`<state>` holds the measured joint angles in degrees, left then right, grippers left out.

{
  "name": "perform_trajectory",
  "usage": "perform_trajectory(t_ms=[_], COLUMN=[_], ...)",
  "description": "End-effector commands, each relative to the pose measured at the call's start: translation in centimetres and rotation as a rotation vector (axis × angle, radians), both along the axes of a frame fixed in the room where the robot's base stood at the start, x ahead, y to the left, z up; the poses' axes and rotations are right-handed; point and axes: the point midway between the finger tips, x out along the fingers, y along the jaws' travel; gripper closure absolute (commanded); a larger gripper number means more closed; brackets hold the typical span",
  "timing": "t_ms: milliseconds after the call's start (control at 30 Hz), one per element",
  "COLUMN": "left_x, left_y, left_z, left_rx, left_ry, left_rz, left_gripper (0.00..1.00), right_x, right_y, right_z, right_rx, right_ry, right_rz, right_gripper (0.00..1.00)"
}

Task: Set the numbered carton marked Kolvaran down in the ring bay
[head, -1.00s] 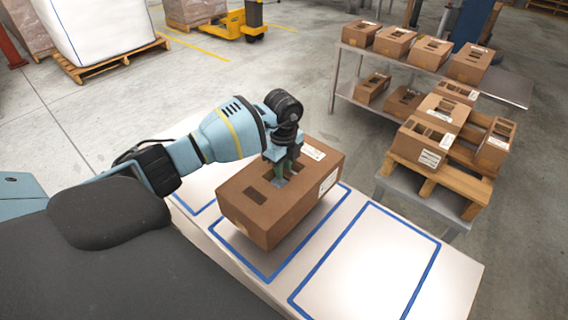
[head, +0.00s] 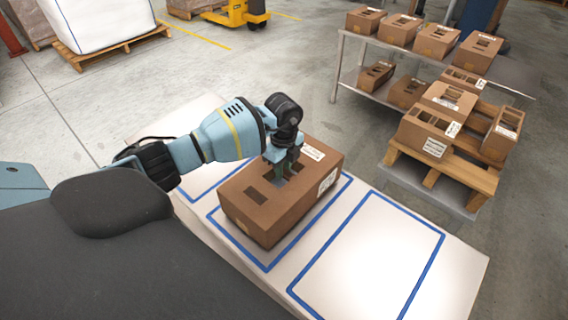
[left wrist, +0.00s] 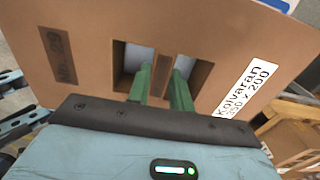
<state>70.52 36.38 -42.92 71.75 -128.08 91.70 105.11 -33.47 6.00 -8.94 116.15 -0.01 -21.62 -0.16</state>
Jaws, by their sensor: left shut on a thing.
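The Kolvaran carton (head: 290,207) is a brown box with cut-outs in its top and white labels. In the left wrist view its label (left wrist: 243,90) reads Kolvaran, 350 x 200. My left gripper (head: 285,172) is shut on the strip between two top openings; its green fingers (left wrist: 162,95) reach into them in the left wrist view. The carton is level over the middle blue-outlined bay (head: 212,218), close to the surface; I cannot tell whether it touches. It covers most of that bay, so any ring mark there is hidden. My right gripper is not in view.
An empty blue-outlined bay (head: 368,255) lies to the right on the pale table (head: 462,268), with another, partly hidden bay (head: 205,185) behind left. Similar cartons stand on a metal rack (head: 345,62) and a wooden pallet (head: 462,172) at right.

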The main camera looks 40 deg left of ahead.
Motion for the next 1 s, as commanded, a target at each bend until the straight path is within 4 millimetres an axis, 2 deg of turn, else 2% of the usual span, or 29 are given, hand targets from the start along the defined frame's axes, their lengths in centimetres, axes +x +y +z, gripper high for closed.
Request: perform_trajectory(t_ms=[1000], left_x=[0.08], left_y=[0.00], left_z=[-1.05], left_rx=[0.000], left_ry=[-0.002], left_rz=[0.000], left_gripper=[1.00], right_x=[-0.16], right_y=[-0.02], right_z=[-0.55], right_rx=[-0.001], right_ry=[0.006], right_rz=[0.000], right_gripper=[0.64])
